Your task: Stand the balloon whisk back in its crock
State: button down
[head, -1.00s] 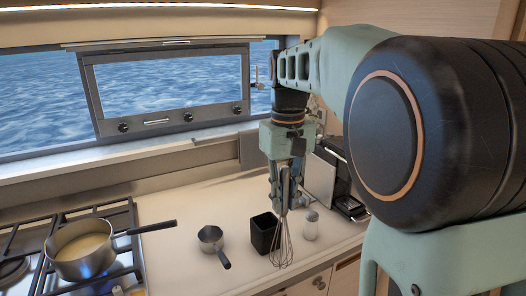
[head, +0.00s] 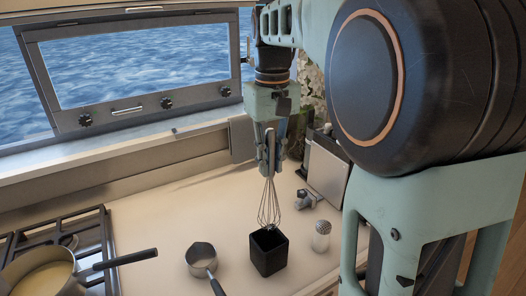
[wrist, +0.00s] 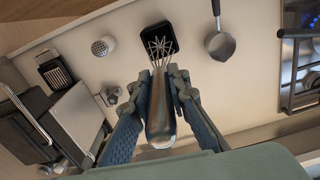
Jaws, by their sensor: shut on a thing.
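My gripper (head: 270,162) is shut on the handle of the balloon whisk (head: 268,203), which hangs nearly upright with its wires down. The black square crock (head: 268,258) stands upright on the counter below. In the head view the lower end of the wires meets the crock's back rim; I cannot tell whether it is over the opening or just behind it. In the wrist view my gripper (wrist: 164,78) grips the metal handle (wrist: 160,120), and the wires overlap the crock (wrist: 174,34). The crock's inside is mostly hidden.
A shaker (head: 321,236) stands close right of the crock, and a small metal pan (head: 201,258) sits to its left. A saucepan (head: 38,275) is on the stove at far left. A toaster-like box (head: 327,168) stands behind right.

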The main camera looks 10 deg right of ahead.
aim_at(271, 178)
jog(key=shift+s+r, duration=0.1)
jog(key=shift+s, duration=0.05)
notch_tip(271, 178, down, 12)
jog(key=b, duration=0.7)
jog(key=shift+r, duration=0.15)
dwell(0.4)
jog(key=shift+f+b, duration=0.85)
jog(key=shift+f, duration=0.3)
jog(key=c, duration=1.8)
grip_release()
jog(key=shift+o, duration=0.2)
jog(key=shift+r, duration=0.15)
jog(key=shift+r+p, duration=3.55)
jog(key=shift+r, duration=0.3)
